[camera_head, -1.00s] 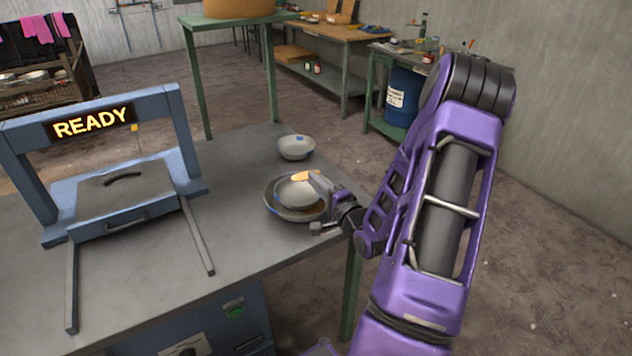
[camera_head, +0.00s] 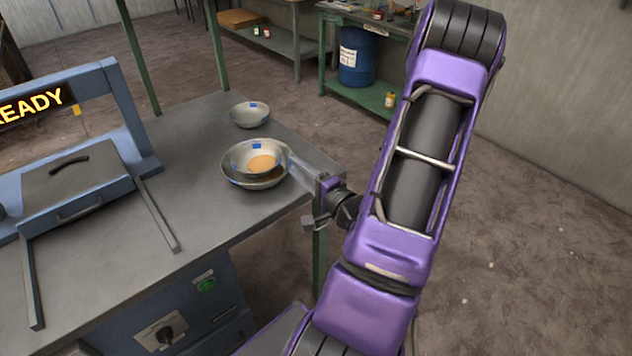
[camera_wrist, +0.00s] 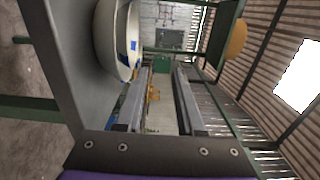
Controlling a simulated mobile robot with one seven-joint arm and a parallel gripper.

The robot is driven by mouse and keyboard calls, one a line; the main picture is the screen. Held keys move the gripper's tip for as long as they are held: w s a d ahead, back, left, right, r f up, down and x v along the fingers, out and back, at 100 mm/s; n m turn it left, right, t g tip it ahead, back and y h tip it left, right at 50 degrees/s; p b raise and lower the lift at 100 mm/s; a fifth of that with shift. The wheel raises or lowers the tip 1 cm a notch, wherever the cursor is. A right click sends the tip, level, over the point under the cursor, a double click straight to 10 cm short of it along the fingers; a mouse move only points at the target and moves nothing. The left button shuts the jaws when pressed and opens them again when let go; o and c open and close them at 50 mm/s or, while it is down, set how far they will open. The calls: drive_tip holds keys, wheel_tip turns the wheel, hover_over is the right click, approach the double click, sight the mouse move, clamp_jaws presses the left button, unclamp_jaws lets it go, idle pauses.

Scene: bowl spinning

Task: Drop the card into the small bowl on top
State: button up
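The orange card (camera_head: 262,163) lies inside the small bowl (camera_head: 240,153), which is pale with a blue mark. The small bowl sits in a larger bowl (camera_head: 253,186) near the table's right edge. My gripper (camera_head: 296,166) is just right of the stacked bowls, with its fingers pointing towards them. In the wrist view, my gripper (camera_wrist: 164,75) shows its two fingers apart with nothing between them. A pale bowl (camera_wrist: 122,40) with a blue mark shows left of the fingers there. The card does not show in the wrist view.
Another pale bowl (camera_head: 250,114) stands alone behind the stack. A blue press-like machine (camera_head: 75,185) with a READY sign (camera_head: 30,103) stands on the left of the grey table (camera_head: 200,215). Open floor lies to the right.

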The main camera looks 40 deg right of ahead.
drive_tip(key=s, duration=0.6)
drive_tip(key=shift+s+a, duration=0.2)
drive_tip(key=shift+s, duration=0.15)
drive_tip(key=shift+w, duration=0.1)
